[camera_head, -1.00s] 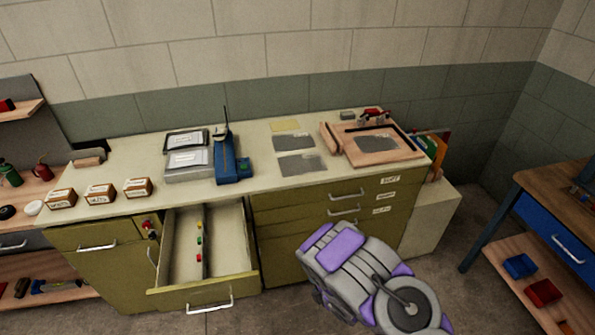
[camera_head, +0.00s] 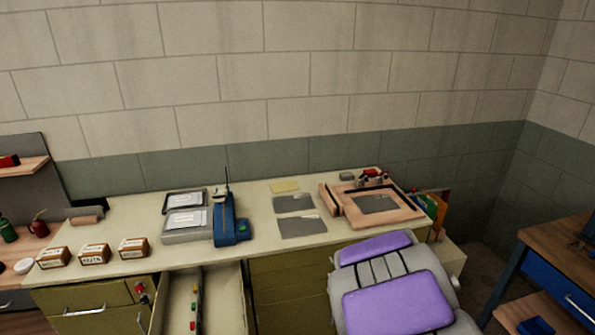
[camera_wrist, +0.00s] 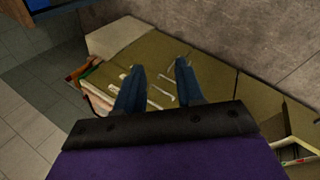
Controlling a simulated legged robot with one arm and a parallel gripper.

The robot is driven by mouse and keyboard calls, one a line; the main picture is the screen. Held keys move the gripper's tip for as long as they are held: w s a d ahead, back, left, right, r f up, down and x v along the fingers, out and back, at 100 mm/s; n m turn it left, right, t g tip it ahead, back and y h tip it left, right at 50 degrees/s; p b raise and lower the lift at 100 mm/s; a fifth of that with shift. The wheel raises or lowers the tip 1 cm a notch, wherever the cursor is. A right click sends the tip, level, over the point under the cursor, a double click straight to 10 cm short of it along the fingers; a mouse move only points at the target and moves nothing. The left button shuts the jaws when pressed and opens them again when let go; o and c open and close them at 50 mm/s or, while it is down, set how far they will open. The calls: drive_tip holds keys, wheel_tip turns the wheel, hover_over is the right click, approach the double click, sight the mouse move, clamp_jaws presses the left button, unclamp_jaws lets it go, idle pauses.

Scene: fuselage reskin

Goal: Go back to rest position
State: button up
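My gripper (camera_wrist: 158,88) shows in the wrist view as two blue fingers set apart with nothing between them. Beyond the fingers are the olive cabinet front and its light handles (camera_wrist: 165,85). In the head view my purple and grey arm (camera_head: 395,290) rises at the lower right, in front of the cabinet, and the gripper itself is out of that view. The workbench top (camera_head: 262,232) lies behind and to the left of the arm. An open drawer (camera_head: 232,300) shows below the bench's edge, with small coloured items inside.
A wooden frame (camera_head: 408,212) holding a grey sheet sits at the bench's right end. Grey sheets (camera_head: 302,227), a blue tool (camera_head: 226,232) and several labelled boxes (camera_head: 94,254) stand on the bench. A second table (camera_head: 560,238) stands at the right. Floor shows between them.

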drive_tip(key=s+a+r+m+g+y, duration=0.1)
drive_tip(key=s+a+r, duration=0.3)
drive_tip(key=s, duration=0.5)
drive_tip(key=s+a+r+m+g+y, duration=0.2)
drive_tip(key=s+a+r+m, duration=0.2)
drive_tip(key=s, duration=0.6)
drive_tip(key=s+a+r+m+g+y, duration=0.1)
drive_tip(key=s+a+r+m+g, duration=0.1)
drive_tip(key=s, duration=0.7)
wheel_tip(320, 180, up, 3)
drive_tip(key=shift+s+a+f+m+g, duration=0.2)
drive_tip(key=shift+s+a+m+g, duration=0.15)
drive_tip(key=shift+a, duration=0.55)
